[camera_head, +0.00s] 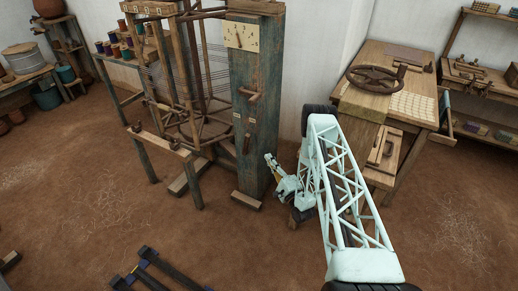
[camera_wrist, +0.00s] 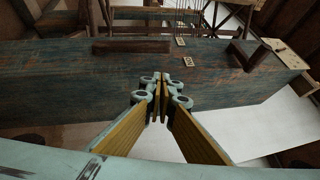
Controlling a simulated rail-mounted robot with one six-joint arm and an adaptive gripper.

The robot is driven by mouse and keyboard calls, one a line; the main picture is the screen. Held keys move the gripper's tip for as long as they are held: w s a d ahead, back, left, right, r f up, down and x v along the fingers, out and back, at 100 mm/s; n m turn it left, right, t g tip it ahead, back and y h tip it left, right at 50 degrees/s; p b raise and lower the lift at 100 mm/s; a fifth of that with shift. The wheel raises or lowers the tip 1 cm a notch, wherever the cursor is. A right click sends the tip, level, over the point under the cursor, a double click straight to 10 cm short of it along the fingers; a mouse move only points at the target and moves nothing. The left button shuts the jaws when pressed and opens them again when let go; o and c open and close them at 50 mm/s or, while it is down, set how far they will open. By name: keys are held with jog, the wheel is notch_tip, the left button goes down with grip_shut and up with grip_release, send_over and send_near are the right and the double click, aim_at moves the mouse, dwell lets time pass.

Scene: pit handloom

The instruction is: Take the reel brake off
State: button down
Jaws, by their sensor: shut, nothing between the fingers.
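A blue-painted post (camera_head: 255,75) stands beside the wooden reel frame (camera_head: 200,85). A dark wooden lever (camera_head: 247,142) hangs low on its face; it looks like the reel brake, though I cannot read a label. It also shows as a dark bar in the wrist view (camera_wrist: 131,46). A peg handle (camera_head: 250,95) sits higher on the post, and it shows at right in the wrist view (camera_wrist: 242,52). My gripper (camera_head: 271,162) is near the post's lower right side, shut and empty. In the wrist view its tips (camera_wrist: 160,84) point at the post, apart from both handles.
A pale dial plate (camera_head: 241,37) is fixed near the post's top. A wooden table (camera_head: 398,60) with a handwheel (camera_head: 375,79) stands right of my arm. Spools fill a rack at left. Dark bars (camera_head: 150,270) lie on the floor; the floor in front is otherwise mostly clear.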

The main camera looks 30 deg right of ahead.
aim_at(246, 145)
jog(key=shift+w, duration=0.15)
jog(key=a+b+x, duration=0.2)
jog(key=x, duration=1)
jog(key=shift+w+a+r, duration=0.15)
jog(key=shift+w+a, duration=0.05)
jog(key=shift+a, duration=0.2)
jog(key=shift+w+r, duration=0.1)
jog(key=shift+r, duration=0.1)
